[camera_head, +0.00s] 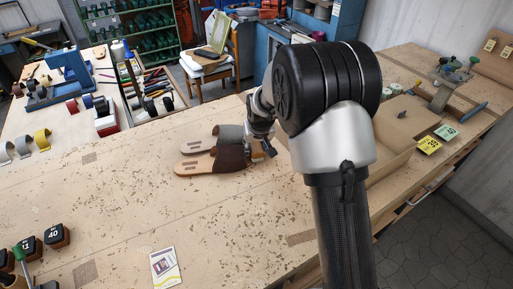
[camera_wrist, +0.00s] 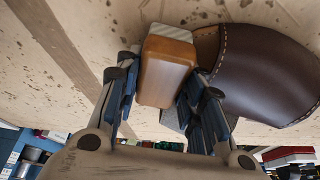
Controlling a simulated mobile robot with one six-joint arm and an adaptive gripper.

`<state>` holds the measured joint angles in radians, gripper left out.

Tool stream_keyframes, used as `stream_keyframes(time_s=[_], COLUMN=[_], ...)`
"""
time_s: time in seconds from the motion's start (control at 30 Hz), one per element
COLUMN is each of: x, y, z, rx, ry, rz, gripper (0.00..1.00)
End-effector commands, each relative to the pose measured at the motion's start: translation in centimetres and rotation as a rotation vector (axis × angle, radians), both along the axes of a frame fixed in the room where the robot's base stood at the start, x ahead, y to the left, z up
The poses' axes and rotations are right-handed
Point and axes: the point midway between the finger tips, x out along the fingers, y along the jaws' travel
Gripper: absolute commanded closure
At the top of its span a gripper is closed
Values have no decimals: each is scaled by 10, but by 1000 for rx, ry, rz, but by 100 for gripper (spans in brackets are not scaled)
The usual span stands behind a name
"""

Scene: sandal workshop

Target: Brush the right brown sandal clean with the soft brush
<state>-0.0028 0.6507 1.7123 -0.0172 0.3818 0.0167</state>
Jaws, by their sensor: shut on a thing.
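The brown sandal (camera_head: 231,158) lies on the workbench, its dark strap over a tan sole. In the wrist view its stitched brown strap (camera_wrist: 262,75) fills the upper right. My gripper (camera_wrist: 167,82) is shut on the soft brush (camera_wrist: 165,72), a wooden block with a pale bristle end. The brush is close beside the strap; I cannot tell whether its bristles touch. A sandal with a grey strap (camera_head: 229,132) lies just behind the brown one.
The workbench (camera_head: 110,205) is clear left of the sandals. A card (camera_head: 165,268) lies at the front, with dark numbered blocks (camera_head: 56,236) at the left. A cardboard box (camera_head: 393,148) and yellow tag (camera_head: 429,145) are to the right. A tool tray (camera_head: 136,85) is behind.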

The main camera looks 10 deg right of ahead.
Motion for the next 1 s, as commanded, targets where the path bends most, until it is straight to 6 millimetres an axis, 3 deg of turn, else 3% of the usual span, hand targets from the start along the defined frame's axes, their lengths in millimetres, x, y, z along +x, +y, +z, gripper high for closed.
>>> stream_keyframes(time_s=[0.57,1.0], x=[2,-19], y=[0,0], z=[0,1], rx=[0,0], ry=[1,1], rz=[0,0], gripper=[88,88])
